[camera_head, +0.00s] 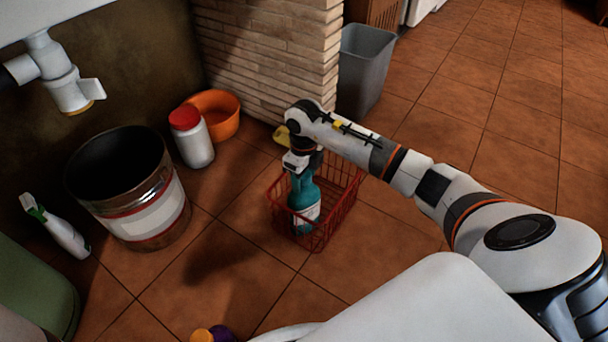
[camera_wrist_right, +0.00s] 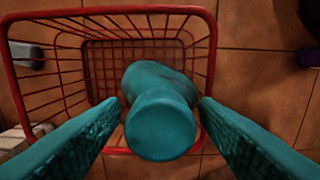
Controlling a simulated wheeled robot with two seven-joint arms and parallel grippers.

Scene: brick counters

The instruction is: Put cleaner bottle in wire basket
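The red wire basket (camera_head: 338,212) stands on the tiled floor; its red rim (camera_wrist_right: 211,62) frames much of the right wrist view. A teal bottle with a white label (camera_head: 307,213), seemingly the cleaner bottle, is inside the basket and looks roughly upright. Its round teal end (camera_wrist_right: 160,127) faces the right wrist camera. My right gripper (camera_head: 300,168) reaches down over the basket. Its two teal fingers (camera_wrist_right: 160,108) are spread on either side of the bottle, with narrow gaps showing beside it. Whether the bottle's base touches the basket floor is hidden. My left gripper is not in view.
A grey bin (camera_head: 362,72) is behind the basket. Floor on the right is clear.

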